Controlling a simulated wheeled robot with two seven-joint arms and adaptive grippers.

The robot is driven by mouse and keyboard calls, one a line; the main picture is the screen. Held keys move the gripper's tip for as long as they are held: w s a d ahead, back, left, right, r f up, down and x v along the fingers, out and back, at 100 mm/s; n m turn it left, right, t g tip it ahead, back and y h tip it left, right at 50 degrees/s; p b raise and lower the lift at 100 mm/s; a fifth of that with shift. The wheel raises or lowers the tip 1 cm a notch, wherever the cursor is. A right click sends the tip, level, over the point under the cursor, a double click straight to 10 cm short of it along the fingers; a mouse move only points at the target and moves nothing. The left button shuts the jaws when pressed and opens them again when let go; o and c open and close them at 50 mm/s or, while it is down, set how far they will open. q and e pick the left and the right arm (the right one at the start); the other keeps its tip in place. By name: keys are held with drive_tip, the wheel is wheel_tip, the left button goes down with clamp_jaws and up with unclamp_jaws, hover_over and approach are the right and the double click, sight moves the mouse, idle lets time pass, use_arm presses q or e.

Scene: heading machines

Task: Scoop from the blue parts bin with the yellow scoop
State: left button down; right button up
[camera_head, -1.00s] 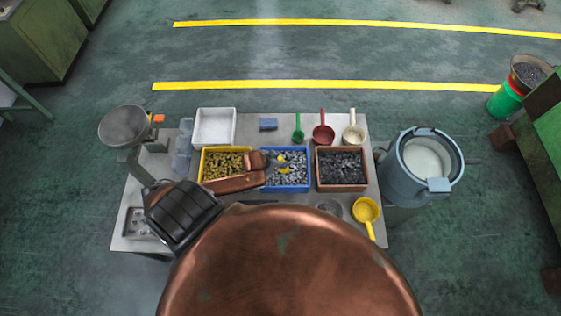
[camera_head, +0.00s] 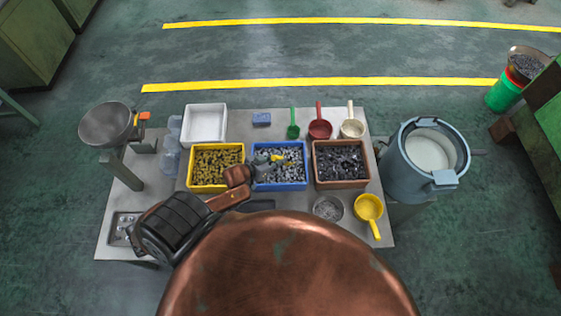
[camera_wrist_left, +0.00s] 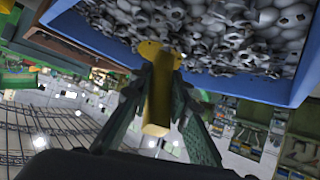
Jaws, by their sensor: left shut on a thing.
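The blue parts bin (camera_head: 279,187) stands on the table between the yellow and brown bins, filled with small grey metal parts. My left gripper (camera_head: 268,160) reaches in from the left over the bin's left half. It is shut on the handle of a yellow scoop (camera_head: 282,160). In the left wrist view the scoop's yellow handle (camera_wrist_left: 158,103) lies between the two fingers (camera_wrist_left: 160,95), and its head points toward the blue bin's wall (camera_wrist_left: 225,80) and the grey parts. I cannot tell whether the scoop touches the parts or carries any. My right gripper is not in view.
A yellow bin (camera_head: 215,188) and a brown bin (camera_head: 342,184) flank the blue one. Green (camera_head: 293,131), red (camera_head: 320,129) and cream (camera_head: 352,129) scoops lie behind. Another yellow scoop (camera_head: 368,208) and a metal bowl (camera_head: 328,208) sit front right. A weighing pan (camera_head: 106,125) stands left.

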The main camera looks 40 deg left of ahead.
use_arm(q)
drive_tip(key=b, duration=0.1)
drive_tip(key=f+t+b, duration=0.1)
drive_tip(key=shift+s+a+b, duration=0.1)
drive_tip(key=shift+s+b, duration=0.2)
drive_tip(key=shift+b, duration=0.1)
drive_tip(key=shift+r+t, duration=0.2)
drive_tip(key=shift+t, duration=0.2)
drive_tip(key=shift+t+h, duration=0.3)
drive_tip(key=shift+t, duration=0.4)
drive_tip(key=r+p, duration=0.1)
drive_tip(key=r, duration=0.1)
drive_tip(key=s+r+p, duration=0.1)
drive_tip(key=r+p, duration=0.1)
drive_tip(key=r, duration=0.1)
drive_tip(key=r+p, duration=0.1)
drive_tip(key=r, duration=0.2)
drive_tip(key=shift+s+a+r+p, duration=0.15)
drive_tip(key=shift+s+a+p, duration=0.05)
drive_tip(key=shift+a+p, duration=0.1)
drive_tip(key=shift+s+r+t+p, duration=0.15)
drive_tip(key=shift+r+p, duration=0.1)
drive_tip(key=shift+r, duration=0.3)
drive_tip(key=shift+s+r+t+p, duration=0.15)
drive_tip(key=shift+r+p, duration=0.1)
drive_tip(key=shift+r, duration=0.6)
